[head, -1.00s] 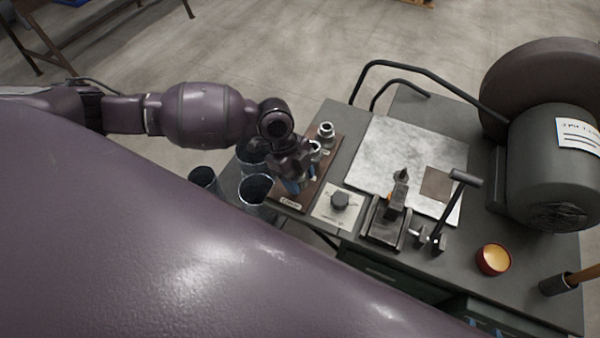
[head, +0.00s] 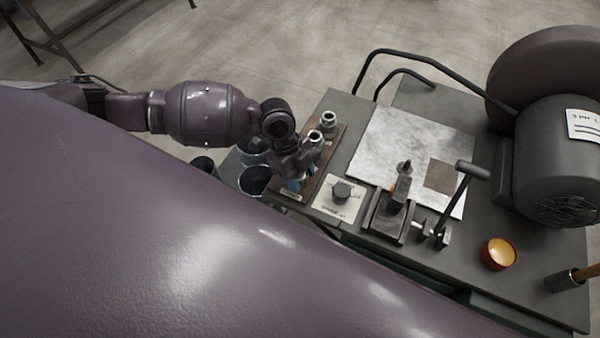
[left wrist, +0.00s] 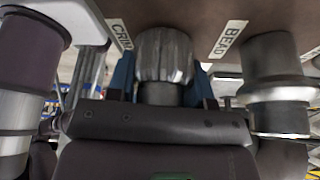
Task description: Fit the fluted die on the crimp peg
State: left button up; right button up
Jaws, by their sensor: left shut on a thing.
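My left gripper (head: 291,180) reaches down over the near end of the brown peg board (head: 335,148). In the left wrist view its blue fingertips (left wrist: 164,78) are shut on the fluted die (left wrist: 164,54), a grey ribbed cylinder with a smooth narrower neck. The die is upright close to the board beside the label reading CRIM (left wrist: 119,35). The crimp peg is hidden, and I cannot tell whether the die is seated on it. My right gripper is out of view.
Two metal dies stand farther along the board, the far one (head: 329,119) and a nearer one (head: 314,137). Dark bins (head: 254,181) lie left of the board. A knob plate (head: 338,199), a clamp tool (head: 392,212) and a red bowl (head: 498,253) are to the right.

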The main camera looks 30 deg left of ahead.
pick_arm(q)
jog(key=shift+f, duration=0.25)
jog(key=o, duration=1.3)
jog(key=v, duration=1)
jog(key=shift+r+p, duration=0.3)
jog(key=shift+r, duration=0.1)
jog(key=shift+a, duration=0.1)
